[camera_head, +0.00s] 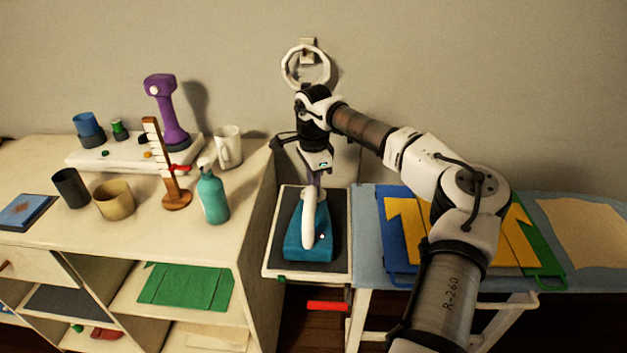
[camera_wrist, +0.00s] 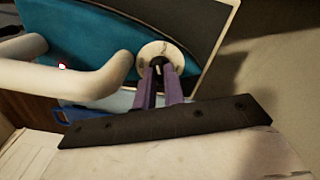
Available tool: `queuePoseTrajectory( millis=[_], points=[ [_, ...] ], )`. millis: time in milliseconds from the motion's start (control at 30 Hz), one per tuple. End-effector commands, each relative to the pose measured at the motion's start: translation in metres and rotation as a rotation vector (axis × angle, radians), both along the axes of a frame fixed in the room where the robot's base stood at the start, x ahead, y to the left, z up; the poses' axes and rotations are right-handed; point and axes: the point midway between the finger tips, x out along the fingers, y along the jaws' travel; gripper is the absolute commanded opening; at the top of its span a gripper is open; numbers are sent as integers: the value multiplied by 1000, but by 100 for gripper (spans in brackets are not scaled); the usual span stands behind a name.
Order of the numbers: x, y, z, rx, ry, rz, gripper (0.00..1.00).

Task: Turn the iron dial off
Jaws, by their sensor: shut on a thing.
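The iron (camera_head: 294,243) is teal with a white handle (camera_head: 309,222) and sits on a dark pad on a small stand. In the wrist view its teal body (camera_wrist: 95,40) fills the upper left, with the white handle (camera_wrist: 85,82) across it. The round white dial (camera_wrist: 158,58) has a dark centre and lies on the teal body beside the handle's end. My gripper (camera_wrist: 160,72) has purple fingers that are shut on the dial's dark centre. In the head view my gripper (camera_head: 316,180) points down at the back of the iron.
The stand (camera_head: 340,268) is between a cabinet (camera_head: 245,215) and an ironing board (camera_head: 367,222) with folded clothes (camera_head: 403,235). A teal spray bottle (camera_head: 212,197) stands on the cabinet's right side. A white ring (camera_head: 288,68) hangs on the wall behind my arm.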

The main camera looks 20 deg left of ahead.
Motion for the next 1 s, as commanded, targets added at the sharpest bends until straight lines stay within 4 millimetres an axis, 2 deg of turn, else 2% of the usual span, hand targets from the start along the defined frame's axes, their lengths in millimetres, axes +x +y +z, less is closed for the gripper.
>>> queuePoseTrajectory(
  millis=[1000],
  points=[
    [1,0,2,0,-3,927,0]
  ],
)
